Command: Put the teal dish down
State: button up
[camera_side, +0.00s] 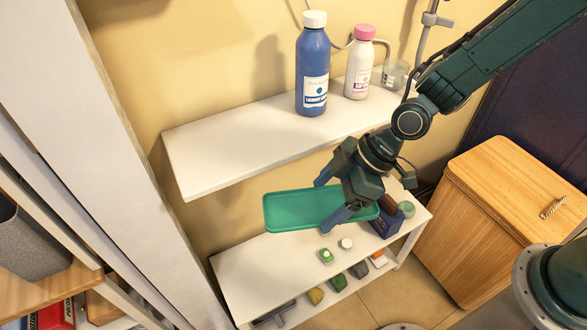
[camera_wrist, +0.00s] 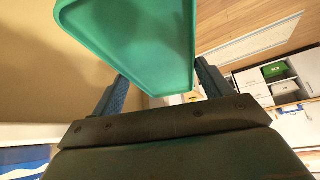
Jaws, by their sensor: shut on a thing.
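The teal dish (camera_side: 295,208) is a shallow rectangular tray with a raised rim. My gripper (camera_side: 332,200) is shut on its right part, with one finger at the back edge and one at the front edge. The dish is held above the lower white shelf and in front of the wall. In the wrist view the dish (camera_wrist: 130,40) fills the upper middle, between the two fingers of my gripper (camera_wrist: 160,88). Part of the lower shelf (camera_side: 250,268) is hidden behind the dish and gripper.
The upper white shelf (camera_side: 225,150) holds a blue bottle (camera_side: 313,70), a white bottle with a pink cap (camera_side: 359,65) and a glass (camera_side: 396,73). Small items and a dark blue box (camera_side: 385,226) stand on the lower shelf; its left part is clear. A wooden hamper (camera_side: 500,215) stands right.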

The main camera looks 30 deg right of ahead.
jog(key=w+d+f+m+t+h, duration=0.15)
jog(key=d+m, duration=0.25)
jog(key=d, duration=0.4)
jog(key=w+d+f+m+t+h, duration=0.1)
jog(key=w+d+f+m+h, duration=0.2)
jog(key=d, duration=0.4)
jog(key=w+d+f+m+t+h, duration=0.1)
jog(key=w+d+m+t, duration=0.1)
jog(key=d+m, duration=0.45)
jog(key=w+a+f+n+g+y, duration=0.3)
jog(key=a+f+n+g+y, duration=0.3)
jog(key=a+f+n, duration=1.1)
jog(key=shift+a+f+g, duration=0.35)
jog(key=shift+a+f, duration=5.35)
jog(key=shift+f, duration=0.95)
jog(key=shift+w+n, duration=0.1)
jog(key=shift+n, duration=0.15)
jog(key=shift+f, duration=2.25)
jog(key=shift+f, duration=0.1)
jog(key=shift+f, duration=1.65)
